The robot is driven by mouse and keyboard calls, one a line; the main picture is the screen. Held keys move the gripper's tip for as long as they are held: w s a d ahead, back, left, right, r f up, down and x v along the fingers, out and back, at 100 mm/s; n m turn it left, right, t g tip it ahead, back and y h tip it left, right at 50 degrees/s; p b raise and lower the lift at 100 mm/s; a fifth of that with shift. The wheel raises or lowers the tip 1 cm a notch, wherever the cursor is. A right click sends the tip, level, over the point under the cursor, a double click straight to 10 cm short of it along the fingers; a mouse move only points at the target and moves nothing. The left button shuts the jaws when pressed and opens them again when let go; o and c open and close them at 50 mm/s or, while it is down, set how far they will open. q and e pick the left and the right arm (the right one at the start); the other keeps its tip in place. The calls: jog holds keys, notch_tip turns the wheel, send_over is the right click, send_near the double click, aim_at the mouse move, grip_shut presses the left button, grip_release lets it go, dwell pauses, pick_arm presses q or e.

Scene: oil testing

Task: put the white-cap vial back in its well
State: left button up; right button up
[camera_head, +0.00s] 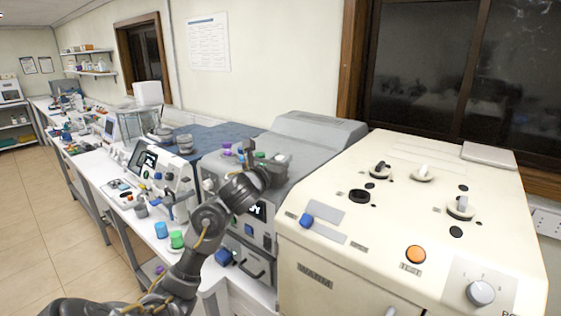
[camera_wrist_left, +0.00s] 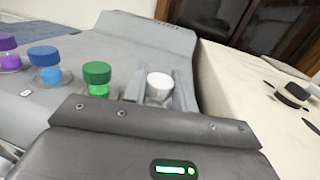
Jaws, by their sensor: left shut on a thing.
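The white-cap vial (camera_wrist_left: 159,86) is between the two fingers of my left gripper (camera_wrist_left: 160,90) in the left wrist view, cap up. The fingers are shut on it. Whether its lower part is in a well or above the surface is hidden. My left gripper (camera_head: 277,166) is over the top of the grey machine (camera_head: 318,134) in the head view, where I cannot make out the vial. Green-cap (camera_wrist_left: 97,75), blue-cap (camera_wrist_left: 44,58) and purple-cap (camera_wrist_left: 8,45) vials stand in a row to its left in the wrist view. My right gripper is not in view.
The large cream machine (camera_head: 400,200) with knobs and an orange button stands close on the right. A bench with instruments (camera_head: 160,170) and blue and green capped containers (camera_head: 176,239) runs off to the left. A wall and dark window are behind.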

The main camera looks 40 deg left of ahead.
pick_arm(q)
jog(key=shift+w+d+f+g, duration=0.1)
jog(key=shift+d+f+g, duration=0.05)
jog(key=shift+f, duration=0.5)
jog(key=shift+w+d+f+g, duration=0.1)
jog(key=shift+d+f+g, duration=0.05)
jog(key=shift+f, duration=0.45)
jog(key=o, duration=1.1)
jog(key=shift+s, duration=0.2)
jog(key=shift+s+d, duration=0.15)
jog(key=shift+s, duration=0.15)
jog(key=a+r+p+v, duration=0.1)
jog(key=r+p+v, duration=0.1)
jog(key=v, duration=0.8)
jog(key=shift+s+p, duration=0.2)
jog(key=shift+p, duration=0.5)
